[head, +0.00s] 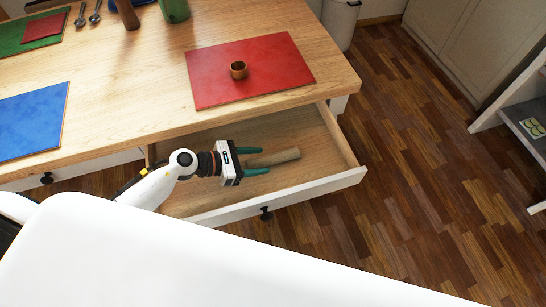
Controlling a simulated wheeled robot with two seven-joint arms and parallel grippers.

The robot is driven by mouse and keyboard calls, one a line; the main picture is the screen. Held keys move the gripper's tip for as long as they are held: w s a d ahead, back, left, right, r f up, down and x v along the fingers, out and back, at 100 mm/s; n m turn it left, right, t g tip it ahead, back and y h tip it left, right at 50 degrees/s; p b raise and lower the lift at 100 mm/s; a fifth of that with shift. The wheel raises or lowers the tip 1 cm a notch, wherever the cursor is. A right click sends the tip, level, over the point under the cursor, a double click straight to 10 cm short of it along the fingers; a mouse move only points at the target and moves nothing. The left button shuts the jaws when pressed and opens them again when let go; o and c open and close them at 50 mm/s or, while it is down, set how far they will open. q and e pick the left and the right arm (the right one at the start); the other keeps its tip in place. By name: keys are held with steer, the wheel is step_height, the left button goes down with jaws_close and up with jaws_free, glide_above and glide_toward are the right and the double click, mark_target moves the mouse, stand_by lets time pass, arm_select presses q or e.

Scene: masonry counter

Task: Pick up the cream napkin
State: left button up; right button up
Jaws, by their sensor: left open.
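My left gripper (258,161) is inside an open drawer (320,180) under the counter, with its green fingers apart. My right gripper is not in view.
A blue mat (30,120) is at left. The drawer front (300,196) and side walls surround the gripper. A bin (340,22) stands behind.

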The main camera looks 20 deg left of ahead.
mark_target(273, 159)
arm_select(q)
steer(key=x, duration=0.3)
steer(key=shift+w, duration=0.2)
steer(key=shift+c, duration=0.5)
steer(key=c, duration=0.9)
steer(key=shift+r, duration=0.1)
steer(key=shift+c, duration=0.2)
